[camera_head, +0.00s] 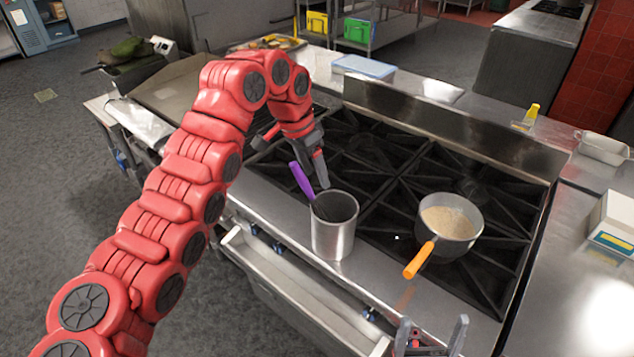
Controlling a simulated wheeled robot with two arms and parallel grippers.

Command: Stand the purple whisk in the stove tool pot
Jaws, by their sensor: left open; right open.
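The purple whisk (302,180) stands tilted in the steel tool pot (334,238), its handle leaning up and to the left over the rim. Its dark lower part goes down inside the pot, and its bottom end is hidden. The pot stands upright on the front edge of the stove. My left gripper (291,164) is open just behind and above the whisk's handle; I cannot tell whether a finger touches it. My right gripper (432,336) is open and empty at the bottom edge of the view, in front of the stove.
A saucepan (463,227) with pale contents sits on the burners right of the pot, its orange handle (419,260) pointing toward the front. A white box (614,223) stands on the right counter. A yellow object (527,117) rests on the back ledge.

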